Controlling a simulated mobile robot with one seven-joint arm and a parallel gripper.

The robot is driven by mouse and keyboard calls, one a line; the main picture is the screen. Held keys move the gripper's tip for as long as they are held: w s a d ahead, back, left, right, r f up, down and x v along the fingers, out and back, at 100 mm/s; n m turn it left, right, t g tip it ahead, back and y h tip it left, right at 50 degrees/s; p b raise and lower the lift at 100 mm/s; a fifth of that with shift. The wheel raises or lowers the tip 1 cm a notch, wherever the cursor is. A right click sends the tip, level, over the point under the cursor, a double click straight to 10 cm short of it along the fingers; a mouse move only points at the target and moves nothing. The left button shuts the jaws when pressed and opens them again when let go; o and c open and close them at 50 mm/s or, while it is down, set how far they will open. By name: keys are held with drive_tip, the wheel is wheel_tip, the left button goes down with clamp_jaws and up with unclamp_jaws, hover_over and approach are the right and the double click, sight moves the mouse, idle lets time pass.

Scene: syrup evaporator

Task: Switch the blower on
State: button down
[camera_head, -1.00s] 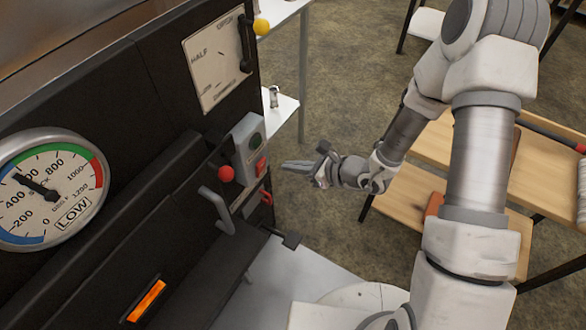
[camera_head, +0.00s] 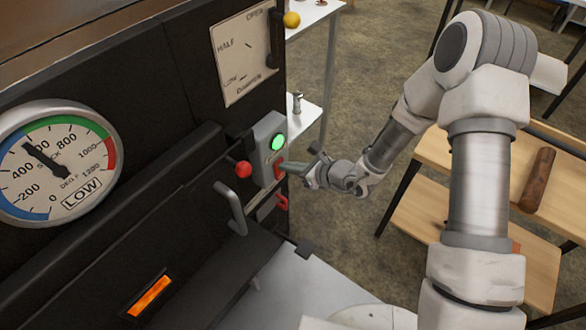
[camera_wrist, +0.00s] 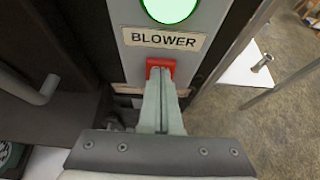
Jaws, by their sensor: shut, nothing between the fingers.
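The grey blower switch box (camera_head: 261,152) is on the dark evaporator front in the head view. Its green lamp (camera_head: 278,142) glows brightly, and also shows at the top of the wrist view (camera_wrist: 168,8). The "BLOWER" label (camera_wrist: 163,39) is below the lamp. The red switch (camera_wrist: 158,63) is under the label, partly hidden by my fingers. My gripper (camera_head: 289,168) is shut and empty, its fingertips (camera_wrist: 160,76) at the red switch, seemingly touching it.
A red ball knob (camera_head: 243,169) and a grey handle (camera_head: 230,207) stick out left of the box. A damper plate (camera_head: 243,60) is above. A stack gauge (camera_head: 55,162) is at left. A wooden table (camera_head: 435,145) stands at right.

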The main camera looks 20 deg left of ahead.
idle(0.3)
drive_tip(key=s+d, duration=0.2)
drive_tip(key=d, duration=0.4)
drive_tip(key=shift+s+d, duration=0.15)
drive_tip(key=shift+s, duration=0.15)
idle(0.3)
drive_tip(key=s+d+r+n+g, duration=0.1)
drive_tip(key=s+r+n+g, duration=0.1)
drive_tip(key=s+r+n, duration=0.5)
drive_tip(key=d+r+n+g, duration=0.15)
drive_tip(key=r+n, duration=0.35)
drive_tip(key=r, duration=0.5)
drive_tip(key=s+d+r+n+t+h, duration=0.2)
drive_tip(key=s+d+r+n+h, duration=0.4)
drive_tip(key=d, duration=0.4)
drive_tip(key=s+d+r+n+t+h, duration=0.2)
drive_tip(key=s+d+r+n+h, duration=0.4)
drive_tip(key=d, duration=0.4)
wheel_tip(320, 180, up, 17)
drive_tip(key=w+m+p, duration=0.1)
drive_tip(key=p, duration=1.5)
drive_tip(key=shift+w+r+y, duration=0.15)
drive_tip(key=shift+w+y, duration=0.1)
drive_tip(key=shift+y, duration=0.15)
